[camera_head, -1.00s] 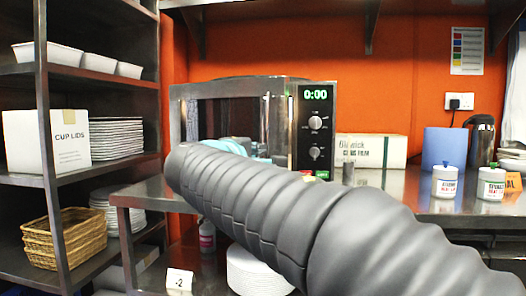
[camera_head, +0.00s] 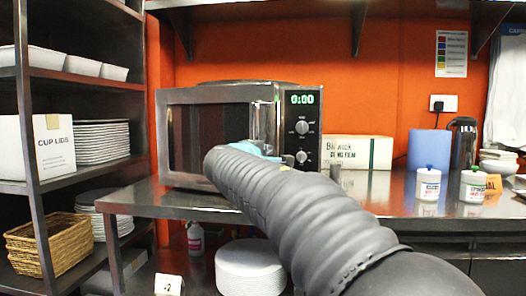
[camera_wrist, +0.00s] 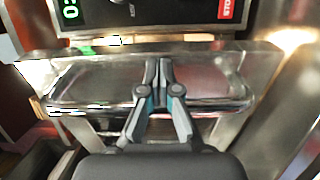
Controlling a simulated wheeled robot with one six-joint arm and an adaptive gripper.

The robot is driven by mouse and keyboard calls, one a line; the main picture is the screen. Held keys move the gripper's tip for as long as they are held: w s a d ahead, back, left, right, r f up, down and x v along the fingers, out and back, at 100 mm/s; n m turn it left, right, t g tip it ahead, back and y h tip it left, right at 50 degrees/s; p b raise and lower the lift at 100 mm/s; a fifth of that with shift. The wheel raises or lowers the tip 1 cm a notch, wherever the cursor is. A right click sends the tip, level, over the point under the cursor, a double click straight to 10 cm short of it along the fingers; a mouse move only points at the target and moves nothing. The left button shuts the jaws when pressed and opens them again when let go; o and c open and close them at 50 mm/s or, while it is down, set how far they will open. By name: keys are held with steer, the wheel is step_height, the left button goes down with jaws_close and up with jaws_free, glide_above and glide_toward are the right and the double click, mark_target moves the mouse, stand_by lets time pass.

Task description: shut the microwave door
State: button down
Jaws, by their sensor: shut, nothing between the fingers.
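The microwave (camera_head: 300,155) stands on the steel counter, its panel reading 0:00. Its door (camera_head: 210,135), with a dark window and a bright metal frame, spans the microwave's front to the left of the panel. I cannot tell whether a small gap is left at its edge beside the panel. In the wrist view my gripper (camera_wrist: 158,65) is shut and empty, with its fingertips at the shiny door surface (camera_wrist: 95,90), below the control panel (camera_wrist: 150,12). Contact is hard to tell. In the head view my arm hides most of the gripper and the door's lower right.
A cling film box (camera_head: 357,152) stands right of the microwave, then a blue container (camera_head: 430,150) and two lidded pots (camera_head: 428,185). A steel shelf rack (camera_head: 90,178) is at the left. Plates (camera_head: 250,270) are stacked under the counter (camera_head: 150,200).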

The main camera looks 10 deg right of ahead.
steer(key=x, duration=0.5)
steer(key=shift+w+d+p, duration=0.1)
steer(key=shift+w+p, duration=0.15)
steer(key=shift+p, duration=0.05)
